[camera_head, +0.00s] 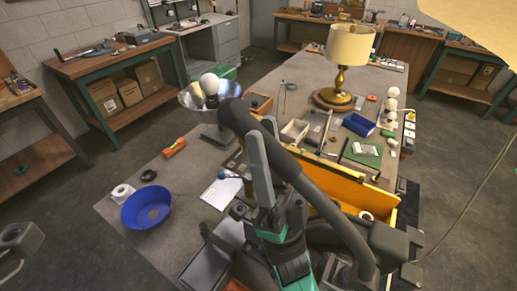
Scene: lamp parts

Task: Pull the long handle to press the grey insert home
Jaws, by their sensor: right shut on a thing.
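My right gripper (262,130) is in the middle of the view. Its two light grey fingers close on a thick dark bar, which I take to be the long handle (305,173). One finger shows in front of the bar and one behind. The bar runs from a rounded upper-left end down to the lower right, where it bends among dark parts. The green and dark wrist below the fingers hides much of what lies under it. I cannot make out the grey insert. A grey part of my left arm (20,240) shows at the left edge; its fingers cannot be made out.
A blue bowl (147,206) and white roll (122,193) lie on the bench's left end. A metal bowl-shaped shade (187,96) with a white bulb (209,83) stands behind. A lamp (350,45) stands far back. A yellow bin (345,190) is right of the gripper.

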